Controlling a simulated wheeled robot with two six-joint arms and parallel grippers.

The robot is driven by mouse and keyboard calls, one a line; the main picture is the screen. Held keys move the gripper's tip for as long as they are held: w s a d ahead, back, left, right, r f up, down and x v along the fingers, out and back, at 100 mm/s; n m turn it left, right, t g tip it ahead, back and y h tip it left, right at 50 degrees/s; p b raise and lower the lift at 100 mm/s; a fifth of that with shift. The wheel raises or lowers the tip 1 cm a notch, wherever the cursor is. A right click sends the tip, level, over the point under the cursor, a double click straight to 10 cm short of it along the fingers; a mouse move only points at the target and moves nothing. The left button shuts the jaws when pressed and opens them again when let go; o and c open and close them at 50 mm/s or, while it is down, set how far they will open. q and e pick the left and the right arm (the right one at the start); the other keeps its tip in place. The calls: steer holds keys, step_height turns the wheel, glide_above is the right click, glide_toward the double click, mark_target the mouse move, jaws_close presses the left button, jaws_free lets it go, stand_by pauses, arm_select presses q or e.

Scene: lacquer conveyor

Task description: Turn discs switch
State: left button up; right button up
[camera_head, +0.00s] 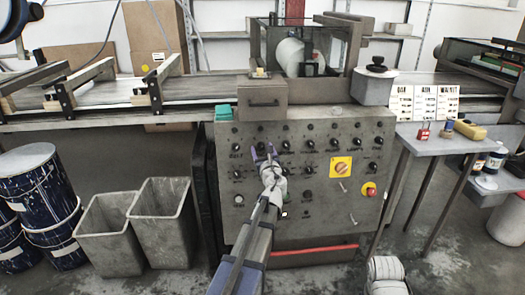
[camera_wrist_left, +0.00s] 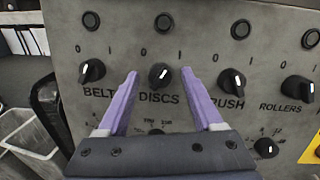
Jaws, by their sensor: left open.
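The discs switch (camera_wrist_left: 160,76) is a black rotary knob with a white mark, above the label DISCS and between 0 and I. Its exact setting is hard to tell. My left gripper (camera_wrist_left: 160,73) is open, with one purple finger on each side of the knob in the left wrist view. Contact with the knob cannot be told. In the head view my left gripper (camera_head: 263,151) is at the upper left of the grey control panel (camera_head: 325,215), its fingers partly covering the knob area. My right gripper is not in view.
A yellow rotary switch (camera_head: 341,167) and a red stop button (camera_head: 369,189) are farther right. Grey bins (camera_head: 163,220) stand left.

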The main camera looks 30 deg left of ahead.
arm_select(q)
jaws_close()
stand_by(0.4)
steer(key=shift+n, duration=0.4)
steer(key=n+p, duration=0.1)
steer(key=n, duration=0.2)
steer(key=n+g+p, duration=0.1)
steer(key=n, duration=0.2)
steer(key=shift+r+n+g+y, duration=0.2)
steer(key=shift+n+g+y, duration=0.1)
steer(key=n+g+p, duration=0.1)
steer(key=n, duration=0.4)
steer(key=shift+p, duration=0.4)
steer(key=shift+n, duration=0.4)
jaws_free()
steer(key=shift+d, duration=0.1)
